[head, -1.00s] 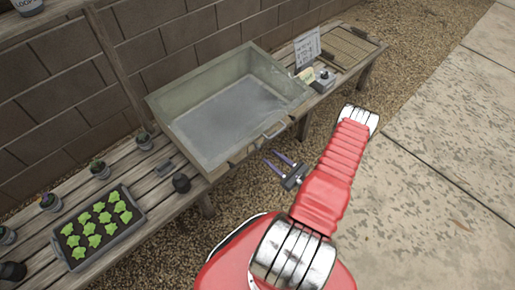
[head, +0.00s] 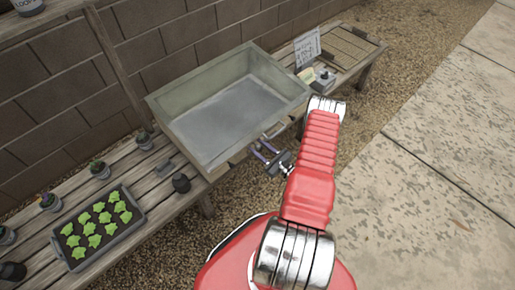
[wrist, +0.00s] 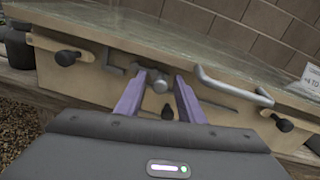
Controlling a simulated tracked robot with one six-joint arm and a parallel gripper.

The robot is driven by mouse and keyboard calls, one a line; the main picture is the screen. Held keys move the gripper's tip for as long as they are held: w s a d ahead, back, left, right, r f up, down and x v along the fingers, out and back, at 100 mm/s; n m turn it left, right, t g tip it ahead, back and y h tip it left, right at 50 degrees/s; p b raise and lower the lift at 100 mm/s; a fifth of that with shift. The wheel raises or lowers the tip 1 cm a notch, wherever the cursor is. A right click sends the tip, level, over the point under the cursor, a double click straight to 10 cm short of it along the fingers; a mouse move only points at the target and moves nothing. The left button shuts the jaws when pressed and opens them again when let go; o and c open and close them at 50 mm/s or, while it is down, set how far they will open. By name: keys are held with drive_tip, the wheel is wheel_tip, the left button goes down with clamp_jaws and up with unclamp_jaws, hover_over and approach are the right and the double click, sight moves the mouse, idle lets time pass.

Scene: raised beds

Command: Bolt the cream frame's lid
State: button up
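The cream frame (head: 190,77) is a pale box on the slatted bench, and its glazed top shows as a grey pane (head: 225,110). The wrist view shows the frame's front (wrist: 97,46) close up, with a grey metal bolt (wrist: 159,84) and a bent bar handle (wrist: 230,86) to its right. My gripper (wrist: 157,88) has two purple fingers, apart, one on each side of the bolt's knob. I cannot tell whether they touch it. In the head view my gripper (head: 263,151) is at the frame's front edge, below the handle (head: 273,130).
Dark knobs (wrist: 67,57) (wrist: 283,123) stick out of the frame's front on both sides. A seedling tray (head: 97,228) and several small pots stand on the bench at left. Gravel and paving lie in front.

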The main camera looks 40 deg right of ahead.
drive_tip(key=shift+c, duration=0.3)
clamp_jaws()
idle(0.3)
